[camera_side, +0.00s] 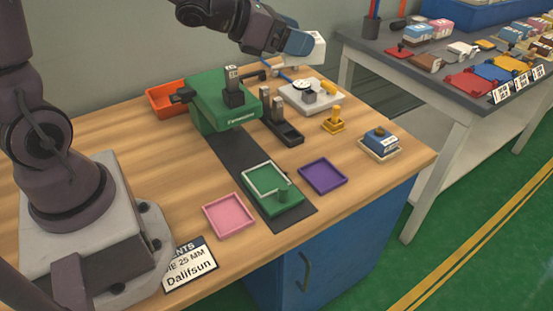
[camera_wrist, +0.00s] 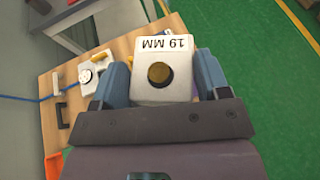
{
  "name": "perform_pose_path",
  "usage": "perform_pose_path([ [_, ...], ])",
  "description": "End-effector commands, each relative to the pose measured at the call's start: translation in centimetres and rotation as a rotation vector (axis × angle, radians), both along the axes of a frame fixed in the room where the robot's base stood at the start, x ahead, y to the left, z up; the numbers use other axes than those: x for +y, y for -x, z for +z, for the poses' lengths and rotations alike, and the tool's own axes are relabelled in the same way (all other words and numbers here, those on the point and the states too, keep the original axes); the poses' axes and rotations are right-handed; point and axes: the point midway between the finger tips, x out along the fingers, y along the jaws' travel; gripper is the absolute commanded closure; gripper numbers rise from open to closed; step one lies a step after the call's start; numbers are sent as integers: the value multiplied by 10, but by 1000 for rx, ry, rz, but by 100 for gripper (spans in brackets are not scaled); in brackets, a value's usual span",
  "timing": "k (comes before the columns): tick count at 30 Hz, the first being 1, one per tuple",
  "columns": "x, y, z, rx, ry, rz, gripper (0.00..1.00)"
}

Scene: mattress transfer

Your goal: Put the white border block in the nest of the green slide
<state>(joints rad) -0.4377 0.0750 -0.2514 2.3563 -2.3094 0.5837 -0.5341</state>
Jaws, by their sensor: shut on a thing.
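My gripper (camera_side: 308,46) is raised above the back right of the bench, shut on a white block (camera_side: 319,47). In the wrist view the white block (camera_wrist: 163,72) sits between the blue fingers, with a round brass knob facing the camera and a "19 MM" label. The green slide (camera_side: 287,207) lies on a dark track at the front of the bench. It has a white-outlined square nest (camera_side: 249,188) and a green knob at its right. The nest looks empty. The held block is well above and behind the slide, touching nothing but the fingers.
A green press (camera_side: 208,91) stands behind the slide, with an orange tray (camera_side: 163,104) beside it. Pink (camera_side: 229,216) and purple (camera_side: 323,177) trays flank the slide. A black stamp stand (camera_side: 283,131), yellow-handled stamp (camera_side: 334,121) and blue block (camera_side: 381,138) stand right.

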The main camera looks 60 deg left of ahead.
Motion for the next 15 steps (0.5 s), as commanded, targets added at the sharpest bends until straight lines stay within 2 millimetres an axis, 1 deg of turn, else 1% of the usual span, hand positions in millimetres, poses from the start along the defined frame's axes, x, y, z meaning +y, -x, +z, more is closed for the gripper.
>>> perform_pose_path([
  [1,-5,0,2,0,0,-13,64],
  [3,-8,0,2,1,1,-20,64],
  [10,-8,0,4,0,-1,-22,65],
  [13,-8,0,14,-4,-2,-24,65],
  [15,-8,0,27,-7,-4,-23,65],
])
